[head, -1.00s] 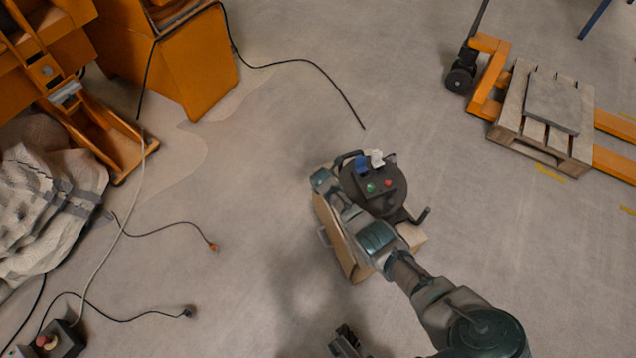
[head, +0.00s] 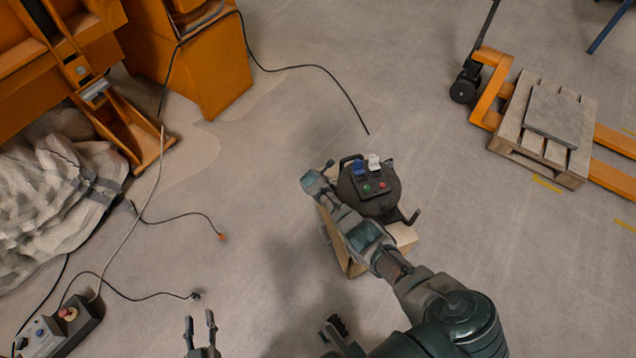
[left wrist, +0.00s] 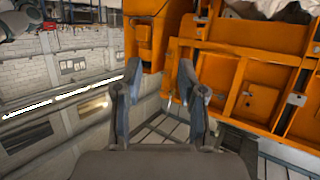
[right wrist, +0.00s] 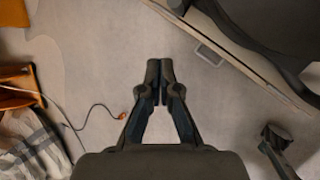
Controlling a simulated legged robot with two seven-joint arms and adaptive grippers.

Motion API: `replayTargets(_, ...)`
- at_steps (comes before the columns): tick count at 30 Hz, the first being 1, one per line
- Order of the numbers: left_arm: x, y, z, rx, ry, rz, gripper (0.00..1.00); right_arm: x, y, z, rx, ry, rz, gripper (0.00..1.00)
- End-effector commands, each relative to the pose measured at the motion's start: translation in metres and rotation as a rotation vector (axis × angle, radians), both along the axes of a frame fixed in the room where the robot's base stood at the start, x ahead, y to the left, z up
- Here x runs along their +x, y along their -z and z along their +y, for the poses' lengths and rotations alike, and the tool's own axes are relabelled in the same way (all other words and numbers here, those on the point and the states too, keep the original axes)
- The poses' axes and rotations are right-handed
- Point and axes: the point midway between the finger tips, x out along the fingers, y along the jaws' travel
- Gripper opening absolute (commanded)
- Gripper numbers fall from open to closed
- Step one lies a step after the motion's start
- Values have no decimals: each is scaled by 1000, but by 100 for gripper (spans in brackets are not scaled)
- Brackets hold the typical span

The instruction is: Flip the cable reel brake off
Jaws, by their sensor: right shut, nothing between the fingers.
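The cable reel (head: 369,199) is a dark round drum on a tan box (head: 405,236) in the head view. Its top panel carries a blue switch, a white tab, a green button and a red button; a crank sticks out at lower right. I cannot tell which part is the brake. My right arm crosses in front of the box, its wrist left of the reel; its fingers are hidden there. In the right wrist view my right gripper (right wrist: 162,72) is shut and empty above floor, left of the box. My left gripper (head: 200,325) is open and empty at the bottom.
Orange machinery (head: 205,70) and a pale sack (head: 55,205) stand at left. Loose cables and a switch box (head: 70,325) lie on the floor. A pallet (head: 545,125) on an orange pallet truck stands at right. Floor around the reel is mostly clear.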

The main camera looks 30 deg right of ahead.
Motion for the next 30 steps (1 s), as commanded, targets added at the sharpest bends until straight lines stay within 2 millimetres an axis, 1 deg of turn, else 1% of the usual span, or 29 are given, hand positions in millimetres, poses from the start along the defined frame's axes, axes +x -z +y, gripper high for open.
replayTargets(1, -4, 3, 3, 16, -1, 52, 40, 1, -10, 2, -1, -1, -4, 0)
replayTargets(3, -11, 14, 7, 35, -4, 126, 40, -1, -14, 3, -1, -2, -3, 0)
replayTargets(6, -20, 25, 10, 58, -6, 207, 40, -2, -18, 4, 0, -1, -2, 0)
replayTargets(10, -28, 33, 12, 75, -8, 269, 40, -3, -19, 4, 1, -1, -1, 0)
replayTargets(15, -30, 37, 12, 80, -9, 292, 40, -4, -19, 4, 3, -1, 1, 0)
replayTargets(28, -29, 38, 13, 79, -9, 292, 40, -4, -19, 5, 1, -1, 1, 0)
replayTargets(30, -30, 38, 14, 80, -9, 292, 40, -7, -17, 6, 6, 7, 1, 0)
